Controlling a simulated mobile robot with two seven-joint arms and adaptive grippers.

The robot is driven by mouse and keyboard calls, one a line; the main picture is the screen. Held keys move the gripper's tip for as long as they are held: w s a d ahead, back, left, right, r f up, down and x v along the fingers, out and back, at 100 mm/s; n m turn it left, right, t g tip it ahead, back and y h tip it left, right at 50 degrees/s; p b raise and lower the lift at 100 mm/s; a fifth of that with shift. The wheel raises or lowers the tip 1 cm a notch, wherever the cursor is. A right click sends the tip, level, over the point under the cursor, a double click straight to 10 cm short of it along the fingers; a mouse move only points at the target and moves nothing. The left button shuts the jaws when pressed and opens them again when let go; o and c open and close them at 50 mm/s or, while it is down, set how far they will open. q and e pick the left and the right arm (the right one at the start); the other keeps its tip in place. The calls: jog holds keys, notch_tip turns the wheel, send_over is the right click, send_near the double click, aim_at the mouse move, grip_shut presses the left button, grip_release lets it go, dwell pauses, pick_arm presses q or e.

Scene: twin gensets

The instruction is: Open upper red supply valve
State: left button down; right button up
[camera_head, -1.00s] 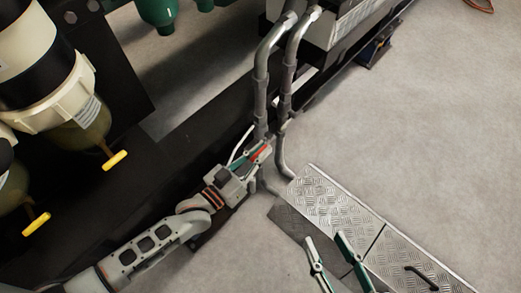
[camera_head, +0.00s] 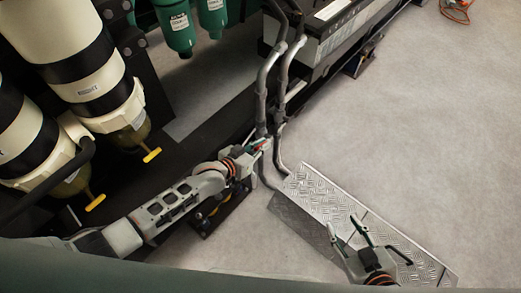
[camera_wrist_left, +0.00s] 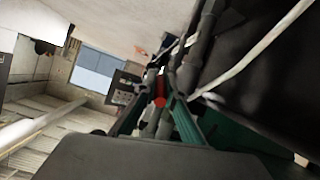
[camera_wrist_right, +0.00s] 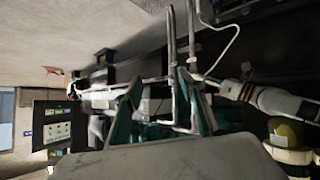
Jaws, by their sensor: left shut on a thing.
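A red valve handle (camera_wrist_left: 160,91) sits between the fingers of my left gripper (camera_wrist_left: 158,102) in the left wrist view. In the head view my left gripper (camera_head: 262,146) is shut on it, beside the grey vertical pipes (camera_head: 262,95). Fingers cover most of the handle and hide the valve body, so its turn angle is unclear. I cannot tell whether it is the upper valve. My right gripper (camera_head: 345,222) is open and empty, above the tread-plate step. Its spread fingers also show in the right wrist view (camera_wrist_right: 160,98).
Cream and black filters (camera_head: 85,65) with yellow drain handles (camera_head: 95,203) stand at the left. Green canisters (camera_head: 175,28) are at the top. A tread-plate step (camera_head: 320,200) lies below the pipes. Open floor (camera_head: 420,120) extends to the right.

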pick_arm(q)
jog(key=shift+w+d+r+g+y+p, duration=0.1)
jog(key=shift+w+r+g+y+p, duration=0.15)
jog(key=shift+r+g+y+p, duration=0.75)
jog(key=shift+s+f+h+p, duration=0.1)
jog(key=shift+f+h+p, duration=0.2)
jog(key=shift+f+p, duration=0.35)
jog(key=c, duration=2.1)
grip_release()
jog(key=shift+r, duration=0.1)
jog(key=shift+r, duration=0.1)
jog(key=shift+s+r, duration=0.15)
jog(key=shift+s, duration=0.05)
jog(key=v, duration=1.1)
jog(key=shift+a, duration=0.25)
